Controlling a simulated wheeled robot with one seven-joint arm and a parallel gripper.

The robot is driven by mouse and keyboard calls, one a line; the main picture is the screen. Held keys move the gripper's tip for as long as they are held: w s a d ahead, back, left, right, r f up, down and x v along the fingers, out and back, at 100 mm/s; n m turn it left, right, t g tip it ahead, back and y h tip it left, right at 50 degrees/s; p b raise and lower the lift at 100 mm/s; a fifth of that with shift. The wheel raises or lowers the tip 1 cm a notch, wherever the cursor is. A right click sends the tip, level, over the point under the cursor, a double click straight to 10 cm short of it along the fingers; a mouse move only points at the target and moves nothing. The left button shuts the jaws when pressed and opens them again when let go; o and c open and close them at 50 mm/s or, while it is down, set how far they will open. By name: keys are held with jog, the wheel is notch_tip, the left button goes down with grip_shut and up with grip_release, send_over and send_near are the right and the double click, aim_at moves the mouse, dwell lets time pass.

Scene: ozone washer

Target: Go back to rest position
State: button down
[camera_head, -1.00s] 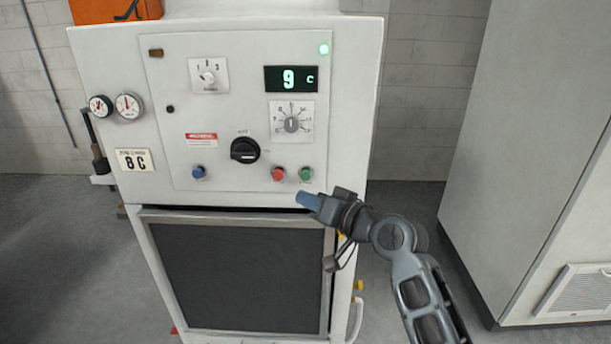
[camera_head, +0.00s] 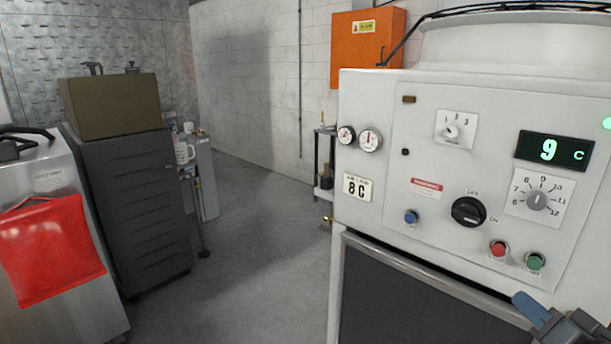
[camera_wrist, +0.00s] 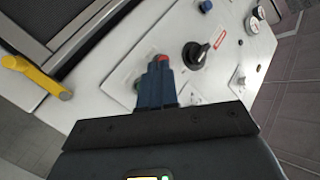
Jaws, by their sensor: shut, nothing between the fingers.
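My gripper (camera_head: 530,306) shows at the bottom right corner of the head view, its blue fingers closed together and empty. It is in front of the washer's lower right panel, below the green button (camera_head: 535,262). In the wrist view the blue fingers (camera_wrist: 159,70) are together, with a red button just past their tips. I cannot tell whether they touch the panel. The white washer (camera_head: 440,280) fills the right of the head view. Its panel has a black rotary switch (camera_head: 468,212), a red button (camera_head: 499,248), a blue button (camera_head: 411,217) and a green display (camera_head: 553,150) reading 9 C.
Two gauges (camera_head: 358,138) sit at the panel's left. A dark cabinet (camera_head: 135,210) with a brown box (camera_head: 112,105) and a metal unit with a red bag (camera_head: 50,250) stand left. Grey floor (camera_head: 255,260) lies clear between. A yellow handle (camera_wrist: 38,78) shows in the wrist view.

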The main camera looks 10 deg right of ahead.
jog(key=s+a+f+n+g, duration=0.1)
jog(key=s+a+f, duration=0.3)
jog(key=s+a, duration=0.3)
jog(key=s+a+f+n, duration=0.1)
jog(key=s+a+f, duration=0.4)
jog(key=s, duration=0.3)
jog(key=s+a+r+n, duration=0.2)
jog(key=s+a, duration=0.1)
jog(key=s, duration=0.3)
jog(key=s+a+r+n+y, duration=0.1)
jog(key=s+a+r+n, duration=0.1)
jog(key=s, duration=0.4)
jog(key=s+a+r+n+y, duration=0.1)
jog(key=s+a+r+n, duration=0.1)
jog(key=s, duration=0.5)
jog(key=shift+a+n, duration=0.3)
jog(key=shift+a, duration=0.55)
